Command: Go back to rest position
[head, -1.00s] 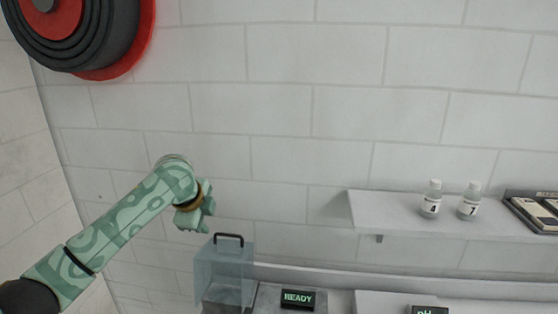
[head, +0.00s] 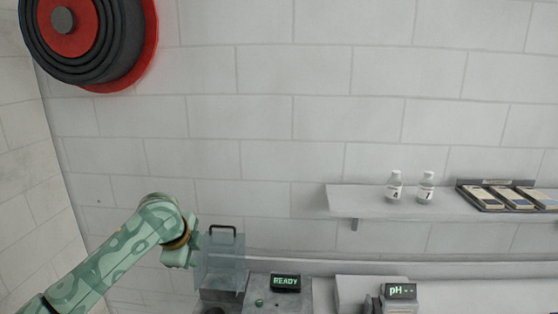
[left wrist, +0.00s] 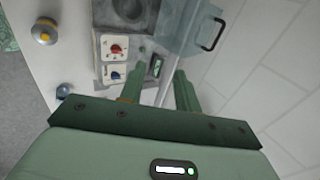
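My left gripper (head: 180,254) is at the lower left of the head view, raised in front of the tiled wall, just left of the clear bluish box cover with a dark handle (head: 222,262). In the left wrist view its two green fingers (left wrist: 173,78) stand apart, with nothing seen held between them. The cover also shows beyond the fingers in the left wrist view (left wrist: 190,28). My right gripper is in neither view.
A READY display (head: 286,283) and a pH display (head: 400,291) stand on devices along the bottom. A shelf (head: 350,201) holds two bottles (head: 394,187) and a tray (head: 505,195). A red-and-black reel (head: 85,40) hangs upper left. The left wrist view shows switch panels (left wrist: 115,60) and knobs (left wrist: 45,32).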

